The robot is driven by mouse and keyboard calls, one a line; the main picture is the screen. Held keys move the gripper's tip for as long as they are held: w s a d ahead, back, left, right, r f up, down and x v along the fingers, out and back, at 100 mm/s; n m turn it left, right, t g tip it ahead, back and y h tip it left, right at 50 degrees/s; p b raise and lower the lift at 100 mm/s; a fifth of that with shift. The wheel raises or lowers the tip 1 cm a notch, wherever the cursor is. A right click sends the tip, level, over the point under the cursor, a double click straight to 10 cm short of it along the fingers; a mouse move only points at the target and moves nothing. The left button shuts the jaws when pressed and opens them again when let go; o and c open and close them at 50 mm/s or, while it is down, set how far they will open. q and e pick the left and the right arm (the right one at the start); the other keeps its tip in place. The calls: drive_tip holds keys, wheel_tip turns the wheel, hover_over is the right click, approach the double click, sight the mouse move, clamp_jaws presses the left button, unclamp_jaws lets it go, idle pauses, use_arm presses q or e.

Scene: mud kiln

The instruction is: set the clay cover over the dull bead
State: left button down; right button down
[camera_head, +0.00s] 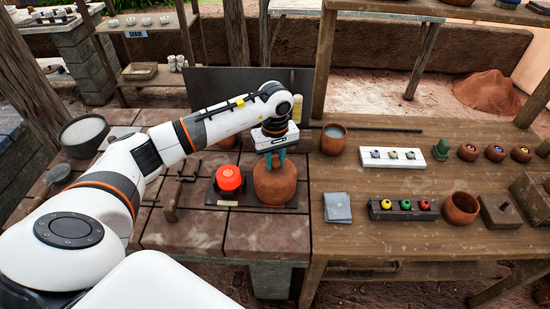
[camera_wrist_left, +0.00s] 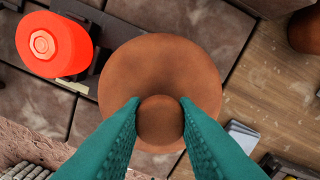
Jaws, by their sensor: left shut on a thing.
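The clay cover (camera_head: 274,184) is a rounded brown dome with a knob on top. It is at the right part of a dark slab (camera_head: 222,201) on the tiled bench, beside a glowing red-orange piece (camera_head: 229,178). My left gripper (camera_head: 275,160) is above the cover, its teal fingers shut on the knob. In the left wrist view my left gripper (camera_wrist_left: 160,104) has a finger on each side of the cover's knob (camera_wrist_left: 160,121). I cannot tell whether the cover touches the slab. No bead shows beside it; anything beneath it is hidden. My right gripper is not in view.
On the wooden table right, a white rack (camera_head: 366,158) and a dark rack (camera_head: 377,211) hold small beads. Brown cups stand near, one behind the cover (camera_head: 334,139). Grey sheets (camera_head: 337,208) lie at its left. A dark panel stands behind the arm. The front tiles are clear.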

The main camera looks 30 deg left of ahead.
use_arm(q)
drive_tip(key=c, duration=1.1)
unclamp_jaws()
drive_tip(key=shift+f, duration=0.1)
